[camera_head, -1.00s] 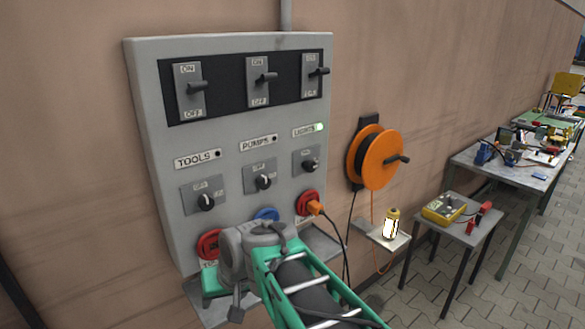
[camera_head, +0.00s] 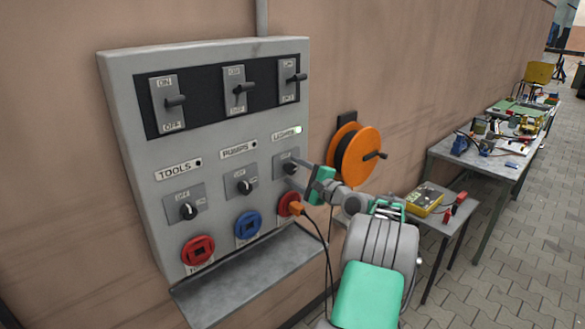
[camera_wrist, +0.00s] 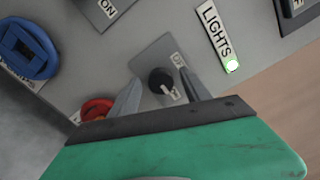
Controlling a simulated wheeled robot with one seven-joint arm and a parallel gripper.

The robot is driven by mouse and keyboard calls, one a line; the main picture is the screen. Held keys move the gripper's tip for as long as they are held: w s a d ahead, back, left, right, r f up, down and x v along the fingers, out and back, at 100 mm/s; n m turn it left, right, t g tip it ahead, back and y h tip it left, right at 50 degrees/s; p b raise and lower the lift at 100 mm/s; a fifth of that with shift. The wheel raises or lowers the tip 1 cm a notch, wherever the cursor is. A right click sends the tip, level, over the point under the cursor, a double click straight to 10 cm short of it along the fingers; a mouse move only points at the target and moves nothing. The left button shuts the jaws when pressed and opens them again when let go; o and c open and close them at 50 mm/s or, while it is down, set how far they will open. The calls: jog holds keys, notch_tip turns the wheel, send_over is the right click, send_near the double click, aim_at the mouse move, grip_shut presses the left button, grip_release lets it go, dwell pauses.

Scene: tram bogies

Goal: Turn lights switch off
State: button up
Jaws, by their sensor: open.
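The lights switch is a black rotary knob on a grey plate below the LIGHTS label (camera_head: 284,136). The knob (camera_wrist: 162,82) has a white pointer mark and shows between my fingertips in the wrist view. In the head view the switch plate (camera_head: 280,164) is partly covered by my fingers. My gripper (camera_head: 296,174) is open, reaching the panel from the right, with one finger on each side of the knob. In the wrist view my gripper (camera_wrist: 160,80) also straddles it; contact cannot be told.
The grey control panel (camera_head: 122,120) also carries TOOLS (camera_head: 189,211) and PUMPS (camera_head: 246,187) knobs, three levers, red and blue sockets. An orange plug (camera_head: 297,209) with hanging cable sits just below my gripper. An orange reel (camera_head: 362,158) and workbenches (camera_head: 475,170) stand right.

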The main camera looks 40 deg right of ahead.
jog(key=shift+w+a, duration=0.1)
jog(key=shift+w, duration=0.45)
grip_shut()
